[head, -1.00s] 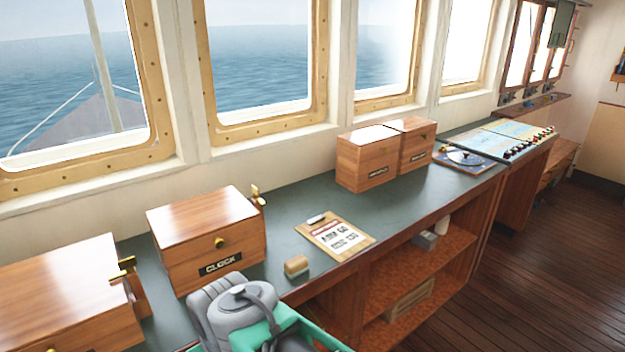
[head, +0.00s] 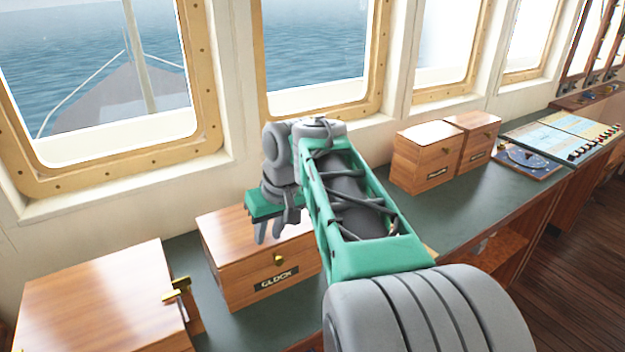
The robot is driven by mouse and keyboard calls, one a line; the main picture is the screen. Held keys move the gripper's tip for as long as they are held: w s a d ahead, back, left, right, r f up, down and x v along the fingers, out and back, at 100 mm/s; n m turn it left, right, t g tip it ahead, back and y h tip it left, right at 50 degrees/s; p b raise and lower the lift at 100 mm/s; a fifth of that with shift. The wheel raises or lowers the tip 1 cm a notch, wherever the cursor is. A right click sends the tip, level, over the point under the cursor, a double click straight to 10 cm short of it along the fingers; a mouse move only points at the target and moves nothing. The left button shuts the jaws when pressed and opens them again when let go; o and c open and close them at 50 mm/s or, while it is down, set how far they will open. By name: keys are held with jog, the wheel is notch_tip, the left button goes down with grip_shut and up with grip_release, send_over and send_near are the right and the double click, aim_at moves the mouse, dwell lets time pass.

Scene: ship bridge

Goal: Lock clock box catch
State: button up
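The wooden clock box (head: 236,268) stands on the green-topped counter in the head view, its lid down, with a CLOCK label and a round brass knob (head: 279,260) on its front. The brass catch at the box's right side is hidden behind my arm now, so its position cannot be read. My gripper (head: 272,232) hangs over the clock box's lid, its grey fingers pointing down. Whether the fingers touch the lid is unclear. Nothing shows between them, and their spacing is hard to judge.
A larger wooden box (head: 95,300) with a brass catch (head: 177,289) stands at left. Two smaller wooden boxes (head: 424,160) (head: 480,140) stand further right, beside a chart instrument (head: 528,162). The counter (head: 470,215) is clear in front of them. Windows line the wall behind.

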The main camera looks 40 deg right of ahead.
jog(key=w+d+r+t+h, duration=0.1)
jog(key=d+r, duration=0.3)
jog(key=d, duration=0.4)
jog(key=w+d+r, duration=0.1)
jog(key=d+r, duration=0.2)
jog(key=d, duration=0.6)
jog(key=b+x, duration=0.1)
jog(key=x, duration=0.4)
jog(key=b+x, duration=0.1)
jog(key=x, duration=0.1)
jog(key=shift+w+a+f+b, duration=0.1)
jog(key=shift+w+a+b, duration=0.25)
grip_shut()
